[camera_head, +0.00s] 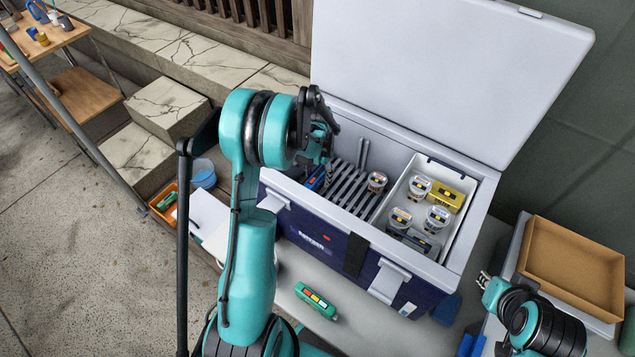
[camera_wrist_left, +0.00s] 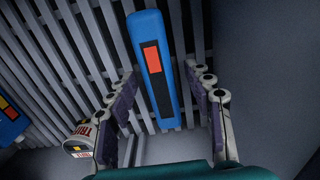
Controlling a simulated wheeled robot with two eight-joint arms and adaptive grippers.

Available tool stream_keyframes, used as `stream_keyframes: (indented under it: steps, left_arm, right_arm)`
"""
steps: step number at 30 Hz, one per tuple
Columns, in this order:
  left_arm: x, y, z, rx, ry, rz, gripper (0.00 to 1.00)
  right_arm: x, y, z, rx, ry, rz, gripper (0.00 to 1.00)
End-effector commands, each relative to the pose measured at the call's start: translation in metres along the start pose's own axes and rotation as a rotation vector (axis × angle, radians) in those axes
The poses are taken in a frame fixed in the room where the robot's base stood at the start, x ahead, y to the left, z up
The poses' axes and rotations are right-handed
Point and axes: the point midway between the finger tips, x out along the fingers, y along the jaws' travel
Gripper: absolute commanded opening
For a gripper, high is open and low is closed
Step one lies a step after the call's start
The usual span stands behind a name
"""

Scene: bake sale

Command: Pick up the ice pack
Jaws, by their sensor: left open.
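A blue ice pack (camera_wrist_left: 153,70) with a red and black label lies on the slatted rack inside the cooler (camera_head: 322,228). In the left wrist view it is between the two fingers of my left gripper (camera_wrist_left: 163,98), with gaps on both sides. My left gripper also shows in the head view (camera_head: 328,168), reaching down into the left end of the cooler. It is open and holds nothing. A second blue item (camera_wrist_left: 10,122) with a red and yellow label is at the left edge of the wrist view. My right gripper (camera_head: 485,281) is only partly visible at the lower right.
The cooler's lid (camera_head: 445,70) stands open behind. Inside, a white bin (camera_head: 388,200) holds several lidded cups and a yellow box; another cup (camera_head: 376,183) stands on the rack. A green device (camera_head: 316,300) lies in front. A cardboard tray (camera_head: 570,268) is at the right.

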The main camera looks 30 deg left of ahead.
Motion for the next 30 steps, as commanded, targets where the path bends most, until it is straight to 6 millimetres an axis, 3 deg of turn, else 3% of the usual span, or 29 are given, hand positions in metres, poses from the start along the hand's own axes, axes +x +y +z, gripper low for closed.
stream_keyframes:
  steps: [1, 4, 12, 18, 30]
  left_arm:
    - [0.013, -0.001, 0.000, 0.000, 0.000, 0.000, 0.52]
    - [0.026, 0.000, 0.000, 0.000, 0.000, 0.000, 0.52]
    - [0.028, 0.000, 0.000, 0.000, 0.000, 0.000, 0.49]
    - [0.028, 0.000, 0.000, 0.000, 0.000, 0.000, 0.00]
    - [0.023, 0.000, 0.000, 0.000, 0.000, 0.000, 0.00]
  right_arm:
    - [0.006, 0.000, 0.004, 0.000, 0.000, 0.000, 0.20]
    - [0.009, 0.000, 0.007, 0.000, 0.000, 0.000, 0.20]
    - [0.009, 0.000, 0.006, 0.000, 0.000, 0.000, 0.20]
    - [0.009, 0.000, 0.006, 0.000, 0.000, 0.000, 0.20]
    - [0.007, 0.000, 0.005, 0.000, 0.000, 0.000, 0.20]
